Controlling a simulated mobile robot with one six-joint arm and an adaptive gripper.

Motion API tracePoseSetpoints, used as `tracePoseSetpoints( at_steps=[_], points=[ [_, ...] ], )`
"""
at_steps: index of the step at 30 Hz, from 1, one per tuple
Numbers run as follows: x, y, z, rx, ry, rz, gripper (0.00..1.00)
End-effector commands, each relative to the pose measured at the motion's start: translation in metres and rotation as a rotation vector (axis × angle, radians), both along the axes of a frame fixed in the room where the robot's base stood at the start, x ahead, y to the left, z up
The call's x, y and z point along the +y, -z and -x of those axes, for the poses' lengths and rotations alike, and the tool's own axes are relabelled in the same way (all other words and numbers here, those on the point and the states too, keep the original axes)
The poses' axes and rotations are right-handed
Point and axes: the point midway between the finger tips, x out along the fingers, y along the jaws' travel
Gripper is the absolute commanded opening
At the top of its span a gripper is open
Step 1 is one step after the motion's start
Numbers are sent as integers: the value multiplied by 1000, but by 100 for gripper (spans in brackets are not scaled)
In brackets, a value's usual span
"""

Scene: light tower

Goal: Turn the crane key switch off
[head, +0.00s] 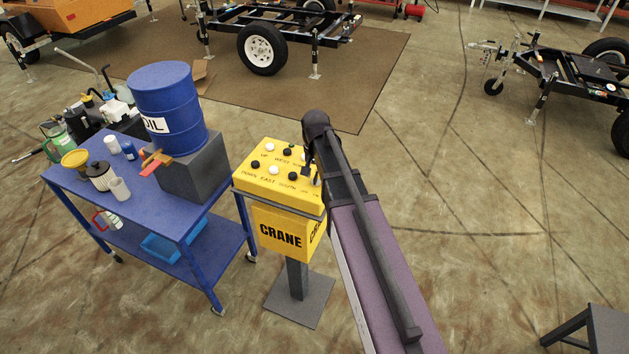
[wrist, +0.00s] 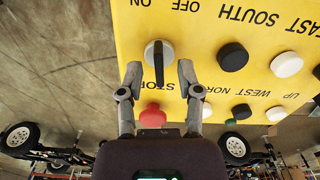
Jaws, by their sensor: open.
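The crane key switch (wrist: 151,52) is a silver round knob with a black bar across it, on the yellow crane panel (wrist: 195,45). ON and OFF are printed above it in the wrist view. The bar stands upright in that picture; I cannot tell which label it marks. My gripper (wrist: 159,72) is open, with one finger on each side of the bar and gaps on both sides. In the head view my gripper (head: 312,170) is at the right side of the yellow crane box (head: 278,228), and my arm hides the switch.
A red stop button (wrist: 153,115) sits between my fingers, nearer the palm. Black and white buttons (wrist: 233,57) lie to the right. A blue cart (head: 130,195) with an oil drum (head: 170,100) stands left of the crane box.

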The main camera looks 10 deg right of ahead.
Motion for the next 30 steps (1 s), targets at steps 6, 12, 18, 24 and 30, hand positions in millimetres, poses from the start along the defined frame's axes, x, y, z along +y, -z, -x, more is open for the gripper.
tracePoseSetpoints(
  at_steps=[6, 12, 18, 24, 30],
  points=[
    [0, 10, 0, 0, 0, 0, 46],
    [0, 11, 0, 0, 0, 0, 46],
    [0, 11, 0, 0, 0, 0, 46],
    [0, 11, 0, 0, 0, 0, 0],
    [0, 11, 0, 0, 0, 0, 0]
  ],
)
